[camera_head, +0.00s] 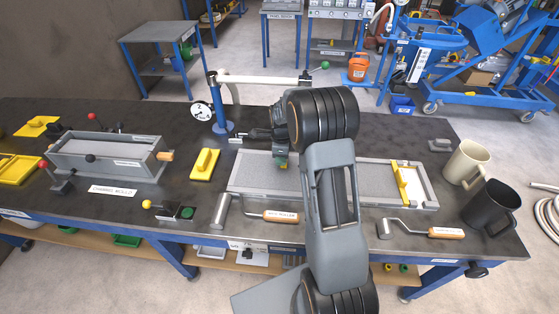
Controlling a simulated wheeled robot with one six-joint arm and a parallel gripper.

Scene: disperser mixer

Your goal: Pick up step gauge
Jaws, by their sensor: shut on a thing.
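My gripper (256,137) reaches left from my dark wrist, above the back edge of the long grey tray and behind it. It is shut on a small grey piece (237,140) at its tips, which I take to be the step gauge. The piece is mostly hidden by the jaws, and its steps are too small to make out. I cannot tell whether it touches the table or hangs above it.
The long grey tray (250,187) lies below my arm, with a yellow bar (408,184) at its right. A blue stand (221,125) with a dial rises close left of my gripper. A yellow float (205,164) lies nearby. Two mugs (467,163) (489,206) stand far right.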

